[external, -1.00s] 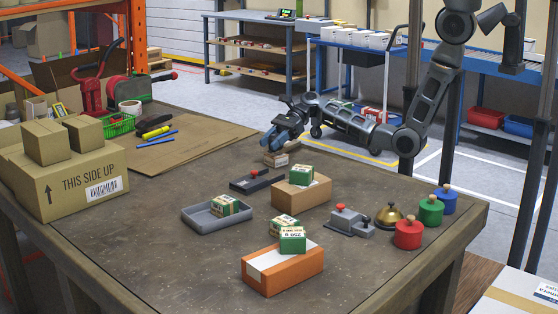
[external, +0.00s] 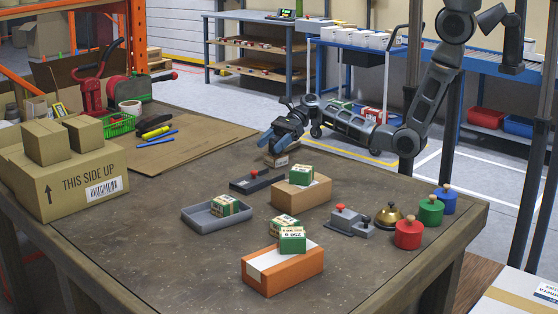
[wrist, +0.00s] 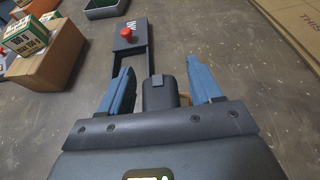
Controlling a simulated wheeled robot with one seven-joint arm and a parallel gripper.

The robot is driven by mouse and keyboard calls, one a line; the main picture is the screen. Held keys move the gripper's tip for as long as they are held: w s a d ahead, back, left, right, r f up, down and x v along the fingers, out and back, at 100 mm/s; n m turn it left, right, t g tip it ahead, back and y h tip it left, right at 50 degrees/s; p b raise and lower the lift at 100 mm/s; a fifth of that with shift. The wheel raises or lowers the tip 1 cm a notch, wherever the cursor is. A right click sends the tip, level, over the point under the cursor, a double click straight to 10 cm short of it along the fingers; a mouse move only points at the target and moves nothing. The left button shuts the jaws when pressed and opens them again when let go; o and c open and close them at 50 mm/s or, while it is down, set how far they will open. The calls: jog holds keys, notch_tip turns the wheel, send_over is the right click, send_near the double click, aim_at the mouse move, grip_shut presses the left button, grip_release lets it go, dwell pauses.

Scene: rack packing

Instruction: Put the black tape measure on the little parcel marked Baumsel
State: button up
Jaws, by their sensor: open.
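My gripper (external: 268,140) is low over the far part of the bench, its blue fingers pointing down. In the wrist view my gripper (wrist: 158,88) is open, with a finger on each side of a dark object (wrist: 158,95) that looks like the black tape measure; contact cannot be seen. A small light-brown parcel (external: 281,160) is at or just below my fingertips, partly hidden by them. A bit of brown (wrist: 186,98) shows beside the dark object in the wrist view. The parcel's writing is too small to read, so I cannot tell if it says Baumsel.
A black tray-like device with a red knob (external: 253,181) lies close in front. Boxes with green-white packs (external: 301,195), a grey tray (external: 190,215), an orange box (external: 262,280), a bell (external: 388,216) and coloured knobbed weights (external: 408,234) stand nearer. Cardboard (external: 185,148) lies left.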

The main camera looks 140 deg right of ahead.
jog(key=v, duration=1.2)
dwell(0.3)
